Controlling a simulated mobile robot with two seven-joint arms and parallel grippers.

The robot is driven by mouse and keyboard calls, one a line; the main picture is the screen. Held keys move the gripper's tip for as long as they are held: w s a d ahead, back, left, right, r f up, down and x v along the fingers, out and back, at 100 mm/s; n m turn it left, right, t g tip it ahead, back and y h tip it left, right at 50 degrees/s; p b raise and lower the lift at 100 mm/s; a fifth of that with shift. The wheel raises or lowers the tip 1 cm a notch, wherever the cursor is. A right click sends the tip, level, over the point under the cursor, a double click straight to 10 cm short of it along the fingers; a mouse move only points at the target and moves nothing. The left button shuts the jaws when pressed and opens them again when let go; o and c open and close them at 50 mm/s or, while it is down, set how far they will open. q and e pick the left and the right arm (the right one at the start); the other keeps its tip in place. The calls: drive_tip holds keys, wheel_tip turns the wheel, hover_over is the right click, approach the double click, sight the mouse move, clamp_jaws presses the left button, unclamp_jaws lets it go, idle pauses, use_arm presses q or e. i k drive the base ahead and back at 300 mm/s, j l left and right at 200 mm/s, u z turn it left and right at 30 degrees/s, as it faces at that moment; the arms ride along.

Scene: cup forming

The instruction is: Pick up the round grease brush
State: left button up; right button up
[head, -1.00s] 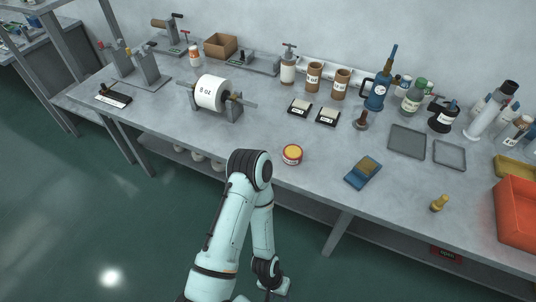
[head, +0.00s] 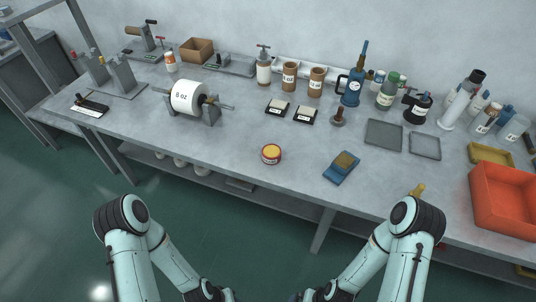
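A small brown piece with a round, wide foot and an upright handle (head: 338,118) stands on the bench, right of the centre. It looks like the round grease brush, but it is too small to be sure. A small yellow piece (head: 417,190) lies near the front edge, partly hidden behind my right arm; I cannot tell what it is. A round tin with a yellow top (head: 271,154) stands near the front edge. My two arms rise at the bottom, in front of the bench and apart from everything on it. Their grippers are below the picture's edge.
A blue holder with a tan block (head: 341,168) lies right of the tin. Two grey trays (head: 384,134) and an orange-red bin (head: 503,201) are to the right. Cups, a blue can (head: 353,91) and bottles line the back. A white roll stand (head: 187,97) is left.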

sight(417, 192)
drive_tip(key=z, duration=1.1)
